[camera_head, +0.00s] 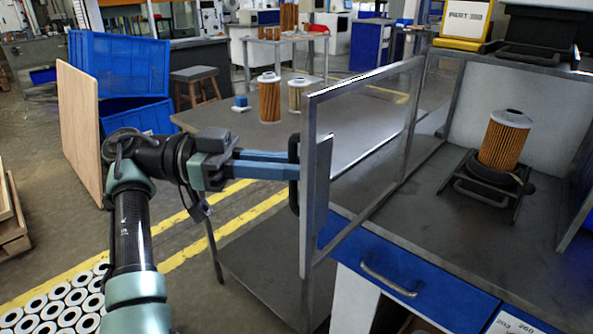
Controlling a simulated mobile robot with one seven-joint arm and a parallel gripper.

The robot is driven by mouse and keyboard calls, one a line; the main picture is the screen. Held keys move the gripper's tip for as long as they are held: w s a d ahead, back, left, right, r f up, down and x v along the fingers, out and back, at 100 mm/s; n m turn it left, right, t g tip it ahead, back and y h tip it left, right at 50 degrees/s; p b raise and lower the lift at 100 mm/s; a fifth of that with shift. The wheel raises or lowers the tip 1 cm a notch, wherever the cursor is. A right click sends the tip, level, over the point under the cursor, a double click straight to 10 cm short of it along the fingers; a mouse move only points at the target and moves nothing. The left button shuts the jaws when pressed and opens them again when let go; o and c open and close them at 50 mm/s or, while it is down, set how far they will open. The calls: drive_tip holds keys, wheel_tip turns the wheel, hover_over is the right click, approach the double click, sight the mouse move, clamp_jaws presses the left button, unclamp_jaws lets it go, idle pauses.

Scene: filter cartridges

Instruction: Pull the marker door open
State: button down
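The marker door (310,120) is a clear pane in a grey metal frame. It stands swung out from the marker enclosure, well open, its free edge towards me. A black upright handle (293,190) is on the free edge. My gripper (291,167) reaches in from the left, its two blue fingers at the handle's middle; they appear closed on it, though the tips are partly hidden. Inside the enclosure, an orange pleated filter cartridge (503,142) with a white top stands on a dark fixture (463,193).
A grey table (225,120) behind the door carries an orange cartridge (269,98), a paler cartridge (297,95) and a small blue block (240,103). Blue drawers (410,280) sit below the enclosure. Blue crates (120,75) and a wooden board (79,130) stand at left.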

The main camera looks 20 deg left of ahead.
idle(0.3)
drive_tip(key=c, duration=0.9)
unclamp_jaws()
drive_tip(key=shift+a, duration=0.15)
drive_tip(key=shift+b+v, duration=0.65)
drive_tip(key=shift+v, duration=3)
